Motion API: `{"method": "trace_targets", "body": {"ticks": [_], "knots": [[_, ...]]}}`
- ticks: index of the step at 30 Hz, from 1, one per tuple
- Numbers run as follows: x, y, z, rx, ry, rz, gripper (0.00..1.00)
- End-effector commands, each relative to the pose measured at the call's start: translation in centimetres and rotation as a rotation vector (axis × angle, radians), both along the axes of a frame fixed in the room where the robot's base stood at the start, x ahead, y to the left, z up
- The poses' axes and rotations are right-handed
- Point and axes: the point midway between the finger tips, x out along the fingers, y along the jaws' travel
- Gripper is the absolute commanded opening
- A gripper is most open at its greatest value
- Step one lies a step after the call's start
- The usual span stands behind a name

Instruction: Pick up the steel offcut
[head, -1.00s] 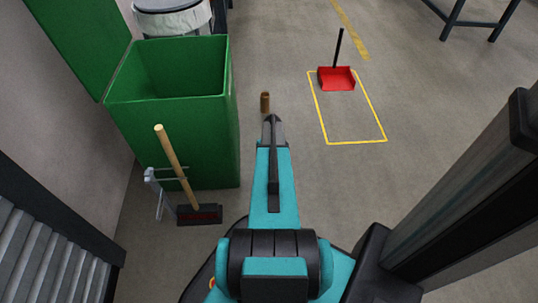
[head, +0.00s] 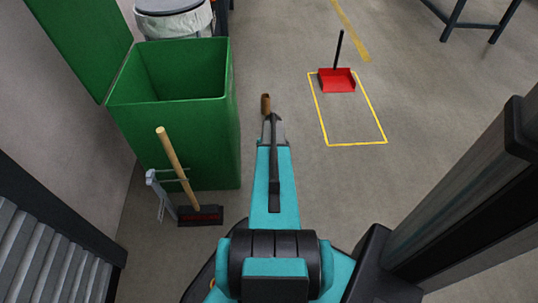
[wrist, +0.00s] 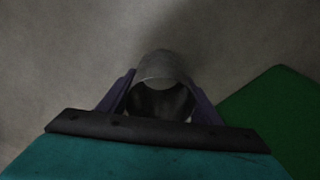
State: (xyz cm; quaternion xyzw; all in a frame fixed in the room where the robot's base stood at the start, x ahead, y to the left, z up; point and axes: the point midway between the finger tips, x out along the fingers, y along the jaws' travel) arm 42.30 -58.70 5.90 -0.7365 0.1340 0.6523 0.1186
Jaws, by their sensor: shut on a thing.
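The steel offcut (head: 265,104) is a short round piece, brownish in the head view, just beyond the tip of my gripper (head: 269,121). In the wrist view a grey rounded cylinder, which I take to be the offcut (wrist: 163,66), sits between the two fingers of my gripper (wrist: 160,98). The fingers are shut on it, one on each side. Its lower part is dark and partly hidden by my wrist. The head view does not show clearly whether it is clear of the floor.
An open green bin (head: 185,130) stands close at left, with a wooden-handled broom (head: 178,170) in front. A red dustpan (head: 337,80) stands at the top of a yellow floor outline (head: 357,144). A white-lined bin (head: 175,22) is behind.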

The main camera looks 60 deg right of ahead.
Motion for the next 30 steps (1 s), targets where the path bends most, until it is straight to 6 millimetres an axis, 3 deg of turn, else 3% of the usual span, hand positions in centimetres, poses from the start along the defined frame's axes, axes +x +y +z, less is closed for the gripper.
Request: {"method": "trace_targets", "body": {"ticks": [4,21,30], "knots": [[0.0,0.0,2.5,-0.001,-0.001,0.000,0.31],[-12.3,-1.2,3.2,0.001,0.000,-0.005,0.31],[-15.5,-1.5,3.3,0.000,0.000,-0.002,0.31]]}}
